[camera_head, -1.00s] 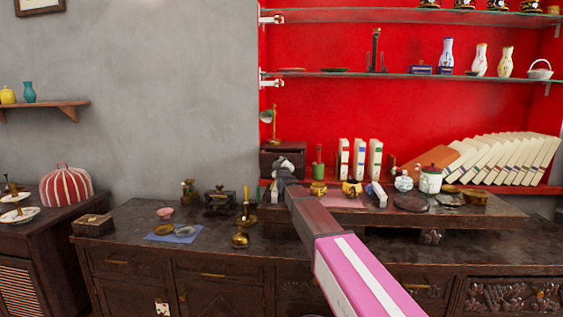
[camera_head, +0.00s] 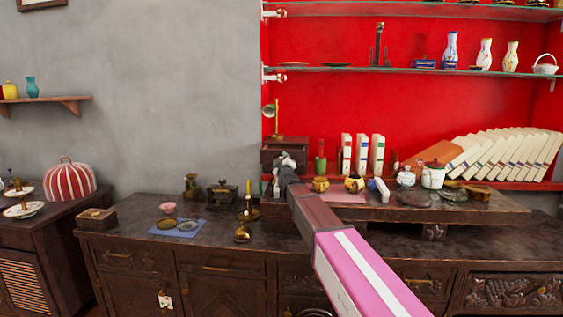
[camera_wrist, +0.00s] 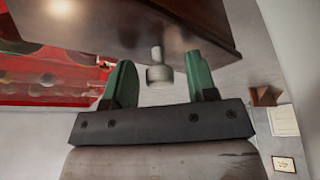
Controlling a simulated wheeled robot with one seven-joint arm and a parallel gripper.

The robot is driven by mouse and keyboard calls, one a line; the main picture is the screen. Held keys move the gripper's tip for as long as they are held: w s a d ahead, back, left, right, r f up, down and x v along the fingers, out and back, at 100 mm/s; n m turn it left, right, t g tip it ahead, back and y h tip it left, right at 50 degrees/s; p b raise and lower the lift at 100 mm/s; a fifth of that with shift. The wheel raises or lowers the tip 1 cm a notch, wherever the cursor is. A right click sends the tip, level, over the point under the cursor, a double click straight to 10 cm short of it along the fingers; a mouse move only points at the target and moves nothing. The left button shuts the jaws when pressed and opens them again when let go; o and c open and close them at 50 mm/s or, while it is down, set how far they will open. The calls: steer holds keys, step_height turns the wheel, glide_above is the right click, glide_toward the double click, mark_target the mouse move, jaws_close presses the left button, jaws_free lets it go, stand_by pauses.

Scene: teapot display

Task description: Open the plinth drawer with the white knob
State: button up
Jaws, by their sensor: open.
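The plinth (camera_head: 271,157) is a small dark wooden box at the back of the raised shelf, against the red wall. In the wrist view its dark wood face (camera_wrist: 110,25) fills the top. The white knob (camera_wrist: 159,73), greyish in this light, stands out from that wood on a short stem. My gripper (camera_wrist: 160,82) is open, with one green finger on each side of the knob and a visible gap to each. In the head view my gripper (camera_head: 286,168) is at the plinth's front and hides the knob. I see no drawer gap there.
A brass lamp (camera_head: 273,118) stands on or behind the plinth. A green bottle (camera_head: 320,158), upright books (camera_head: 361,154) and small yellow pots (camera_head: 320,184) stand close to its right. A candlestick (camera_head: 248,204) is on the cabinet below left. The wall left of the plinth is clear.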

steer(key=shift+s+d+f, duration=0.15)
steer(key=shift+s, duration=0.45)
steer(key=s+r+v, duration=0.1)
steer(key=r+v, duration=0.2)
steer(key=v, duration=1.2)
steer(key=shift+s+d+r, duration=0.1)
steer(key=shift+d, duration=0.1)
